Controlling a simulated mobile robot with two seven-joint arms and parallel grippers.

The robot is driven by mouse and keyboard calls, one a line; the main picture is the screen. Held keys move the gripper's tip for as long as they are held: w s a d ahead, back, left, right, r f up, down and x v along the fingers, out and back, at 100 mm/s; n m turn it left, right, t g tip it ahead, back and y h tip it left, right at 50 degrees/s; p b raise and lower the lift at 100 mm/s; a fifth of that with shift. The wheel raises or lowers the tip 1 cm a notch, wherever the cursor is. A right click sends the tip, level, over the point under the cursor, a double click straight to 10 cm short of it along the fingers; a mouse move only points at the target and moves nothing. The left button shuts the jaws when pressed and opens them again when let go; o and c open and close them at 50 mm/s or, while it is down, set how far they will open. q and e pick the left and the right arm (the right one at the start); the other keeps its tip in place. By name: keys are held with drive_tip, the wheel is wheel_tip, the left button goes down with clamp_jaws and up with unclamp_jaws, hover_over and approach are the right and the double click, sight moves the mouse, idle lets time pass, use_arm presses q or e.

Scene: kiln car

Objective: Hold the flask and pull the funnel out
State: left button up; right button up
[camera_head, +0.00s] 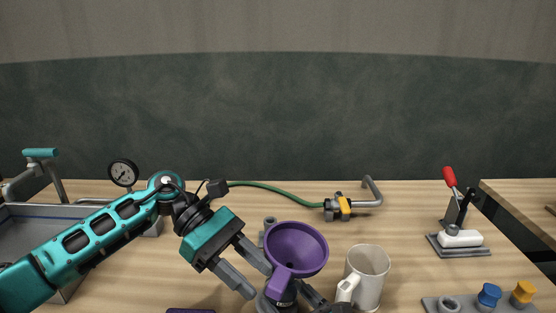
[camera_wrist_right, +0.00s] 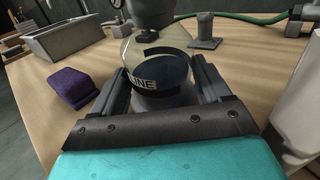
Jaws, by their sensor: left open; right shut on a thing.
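The purple funnel (camera_head: 297,246) sits upright, wide mouth up, over the flask (camera_head: 283,306), which is mostly hidden at the bottom edge of the head view. In the right wrist view the flask (camera_wrist_right: 158,64) is a rounded glass with a dark band lettered "INE" at its visible end. My right gripper (camera_wrist_right: 160,80) is shut on the flask, one finger on each side. My left gripper (camera_head: 259,281) is open and empty, just left of the funnel, its fingers pointing toward the funnel's lower part. I cannot tell whether it touches.
A white mug (camera_head: 367,274) stands close right of the funnel. A purple block (camera_wrist_right: 74,88) lies left of the flask. A valve (camera_head: 340,207) with a green hose is behind. A red-handled clamp (camera_head: 459,238) and a peg rack (camera_head: 470,302) are at right, a metal sink (camera_head: 60,215) at left.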

use_arm(q)
drive_tip(key=shift+w+d+f, duration=0.15)
drive_tip(key=shift+w+f, duration=0.05)
drive_tip(key=shift+f, duration=0.35)
drive_tip(key=shift+w+d+r, duration=0.15)
drive_tip(key=shift+w+r, duration=0.05)
drive_tip(key=shift+w, duration=0.05)
idle(0.5)
drive_tip(key=shift+r, duration=0.1)
clamp_jaws()
drive_tip(key=shift+s, duration=0.1)
drive_tip(key=c, duration=0.9)
unclamp_jaws()
drive_tip(key=o, duration=0.4)
drive_tip(key=shift+w, duration=0.2)
